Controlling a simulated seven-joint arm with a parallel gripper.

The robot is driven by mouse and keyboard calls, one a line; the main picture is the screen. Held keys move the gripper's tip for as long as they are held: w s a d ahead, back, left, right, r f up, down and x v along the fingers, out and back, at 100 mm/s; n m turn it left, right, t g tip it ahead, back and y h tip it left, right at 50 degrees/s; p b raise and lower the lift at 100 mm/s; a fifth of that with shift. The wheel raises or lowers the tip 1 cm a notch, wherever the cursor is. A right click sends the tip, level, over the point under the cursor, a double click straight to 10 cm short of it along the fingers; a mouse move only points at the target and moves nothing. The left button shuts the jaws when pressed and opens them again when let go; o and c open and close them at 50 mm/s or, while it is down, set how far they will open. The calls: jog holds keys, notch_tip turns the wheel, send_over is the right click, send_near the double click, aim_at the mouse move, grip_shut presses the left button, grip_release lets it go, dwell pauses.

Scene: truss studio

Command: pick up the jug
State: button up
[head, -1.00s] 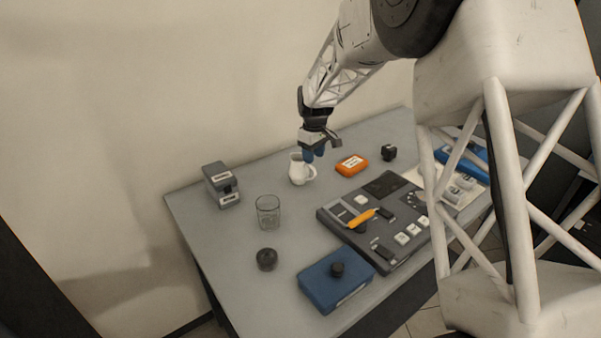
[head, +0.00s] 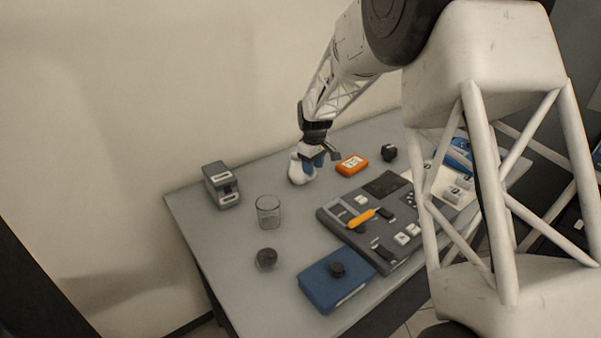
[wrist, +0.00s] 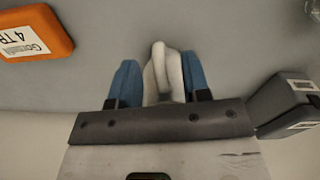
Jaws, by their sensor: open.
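The white jug (head: 298,171) stands upright near the back edge of the grey table in the head view. In the wrist view the jug (wrist: 163,70) shows between the two blue fingertips of my gripper (wrist: 160,82). The fingers are open, one on each side of the jug's white part. I cannot tell whether either finger touches it.
An orange box (head: 352,165) lies just right of the jug. A dark grey label device (head: 221,185) stands to its left, a clear glass (head: 268,211) in front. A grey control panel (head: 365,225), a blue box (head: 335,283) and a dark round piece (head: 266,258) lie nearer.

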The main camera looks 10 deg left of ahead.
jog(key=shift+f, duration=1.7)
grip_shut()
